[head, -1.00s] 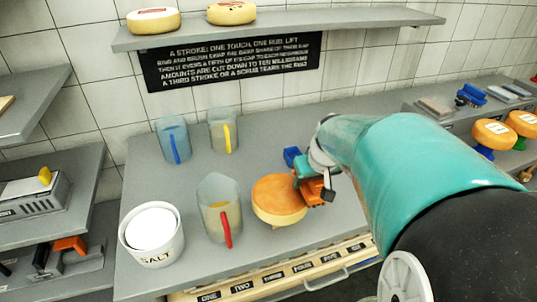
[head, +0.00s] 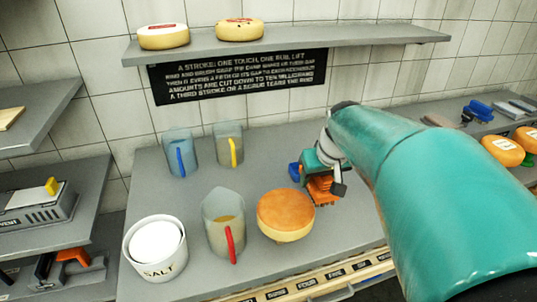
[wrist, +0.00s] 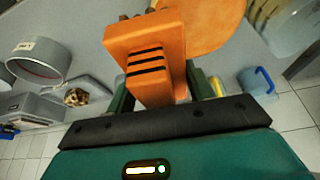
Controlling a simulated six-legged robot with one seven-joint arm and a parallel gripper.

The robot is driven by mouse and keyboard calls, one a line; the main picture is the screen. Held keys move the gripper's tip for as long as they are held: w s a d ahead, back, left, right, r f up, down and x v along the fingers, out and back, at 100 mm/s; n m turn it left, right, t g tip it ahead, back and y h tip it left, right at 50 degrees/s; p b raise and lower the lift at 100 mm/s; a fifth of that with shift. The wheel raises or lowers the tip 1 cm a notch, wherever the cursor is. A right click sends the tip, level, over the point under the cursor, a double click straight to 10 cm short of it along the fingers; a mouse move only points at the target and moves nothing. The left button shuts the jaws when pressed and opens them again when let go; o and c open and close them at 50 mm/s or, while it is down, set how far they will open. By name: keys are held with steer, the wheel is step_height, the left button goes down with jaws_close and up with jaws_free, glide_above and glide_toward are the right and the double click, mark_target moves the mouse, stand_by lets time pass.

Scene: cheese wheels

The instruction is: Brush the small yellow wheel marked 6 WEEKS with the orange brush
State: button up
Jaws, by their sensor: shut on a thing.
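A round wheel (head: 285,215) with an orange top and pale yellow side sits on the counter; I cannot read any mark on it. My gripper (head: 318,180) is shut on the orange brush (head: 322,192), just behind and to the right of the wheel. In the wrist view the brush (wrist: 148,60) has dark stripes and sits between my fingers (wrist: 160,92). A rounded orange surface (wrist: 215,25), probably the wheel, shows beyond it. The bristle ends are not clear.
A white salt tub (head: 155,250) and a jug with a red handle (head: 224,222) stand left of the wheel. Two more jugs (head: 181,153) (head: 228,146) stand behind. A blue object (head: 295,172) is beside my gripper. Two wheels (head: 163,36) (head: 240,29) rest on the wall shelf.

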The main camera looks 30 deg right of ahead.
steer(key=shift+r, duration=0.1)
steer(key=shift+r, duration=1.4)
steer(key=shift+s, duration=0.1)
